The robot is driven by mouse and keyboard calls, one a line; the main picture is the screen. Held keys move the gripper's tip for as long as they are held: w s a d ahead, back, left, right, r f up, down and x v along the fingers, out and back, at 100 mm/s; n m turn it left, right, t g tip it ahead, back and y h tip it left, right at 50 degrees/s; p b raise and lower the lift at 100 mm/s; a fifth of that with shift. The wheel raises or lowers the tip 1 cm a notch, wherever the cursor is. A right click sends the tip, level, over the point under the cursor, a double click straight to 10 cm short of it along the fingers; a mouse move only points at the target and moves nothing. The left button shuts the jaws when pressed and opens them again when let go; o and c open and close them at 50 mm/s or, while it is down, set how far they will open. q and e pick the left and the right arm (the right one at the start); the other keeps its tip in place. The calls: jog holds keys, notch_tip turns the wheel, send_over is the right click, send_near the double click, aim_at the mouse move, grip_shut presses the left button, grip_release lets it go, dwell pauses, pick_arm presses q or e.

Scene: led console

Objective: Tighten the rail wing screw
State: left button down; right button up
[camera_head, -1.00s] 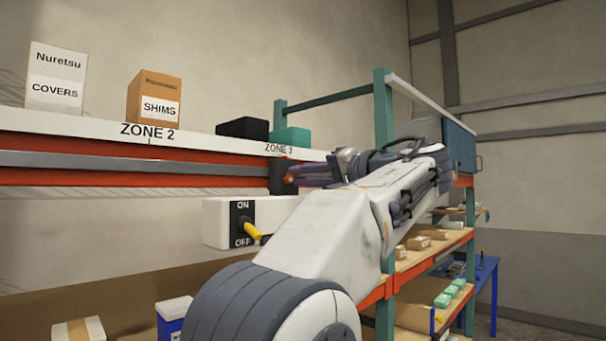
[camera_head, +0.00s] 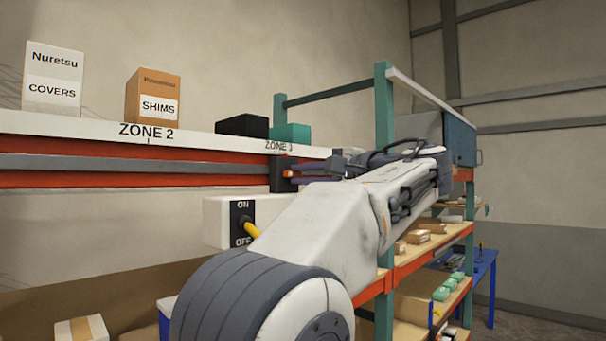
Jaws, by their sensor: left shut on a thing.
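The grey rail (camera_head: 130,161) runs along the red shelf beam under the ZONE 2 and ZONE 3 labels. A dark carriage block (camera_head: 279,182) sits at its right end, below ZONE 3. A small orange piece, apparently the wing screw (camera_head: 289,173), shows at the block's right side. My left gripper (camera_head: 298,174) comes in from the right of the block, its fingers shut on this screw. Most of the screw is hidden by the fingers. My right gripper is not in view.
A white switch box (camera_head: 216,222) with a yellow lever (camera_head: 251,229) hangs below the rail, close to my forearm. A black box (camera_head: 242,126) and a teal box (camera_head: 291,134) stand on the shelf above. Shelves with cartons (camera_head: 418,237) stand at the right.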

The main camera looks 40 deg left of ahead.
pick_arm(q)
jog(key=c, duration=0.9)
grip_release()
jog(key=shift+d, duration=0.15)
jog(key=shift+o, duration=0.2)
jog(key=shift+d+f, duration=0.1)
jog(key=shift+d, duration=0.25)
jog(key=d+b, duration=0.2)
jog(key=d, duration=0.7)
jog(key=shift+s+d+b, duration=0.3)
jog(key=shift+s, duration=0.1)
